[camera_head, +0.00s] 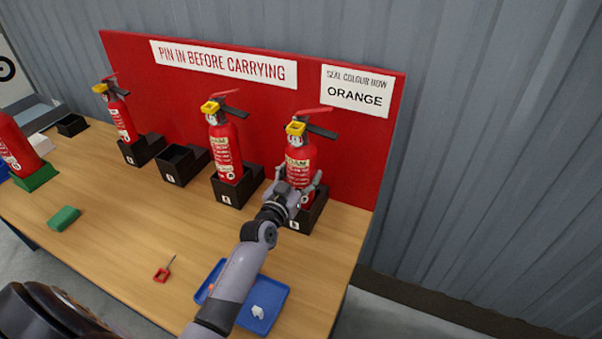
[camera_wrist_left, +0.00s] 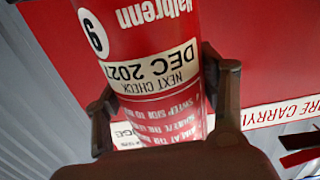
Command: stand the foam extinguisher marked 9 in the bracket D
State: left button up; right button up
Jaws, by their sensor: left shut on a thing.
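The red extinguisher marked 9 (camera_wrist_left: 95,35) fills the left wrist view, its label upside down there. My left gripper (camera_wrist_left: 165,95) is shut around its body, one finger on each side. In the head view, my left gripper (camera_head: 297,193) grips this extinguisher (camera_head: 301,160) at the lower body. It is upright, with a yellow piece at its top, at the rightmost black bracket (camera_head: 304,222). The gripper partly hides its base, so I cannot tell if it rests on the bracket's floor. The bracket letters are too small to read. My right gripper is not in view.
Two other extinguishers (camera_head: 226,150) (camera_head: 122,118) stand in brackets to the left, with an empty bracket (camera_head: 172,170) between them. A red board is behind. A blue tray (camera_head: 275,312), red-handled tool (camera_head: 161,275) and green block (camera_head: 64,218) lie in front.

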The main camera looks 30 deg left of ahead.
pick_arm(q)
jog(key=shift+r, duration=0.45)
jog(key=o, duration=1.6)
jog(key=shift+c, duration=0.2)
jog(key=o, duration=0.3)
jog(key=shift+s+f, duration=0.1)
jog(key=shift+f, duration=0.1)
jog(key=shift+o, duration=0.2)
jog(key=shift+s+d+f, duration=0.1)
jog(key=shift+f, duration=0.45)
jog(key=shift+s+r, duration=0.15)
jog(key=shift+s, duration=0.35)
jog(key=s, duration=1)
jog(key=shift+s+d+r, duration=0.25)
jog(key=shift+s+r, duration=0.05)
jog(key=shift+s, duration=0.1)
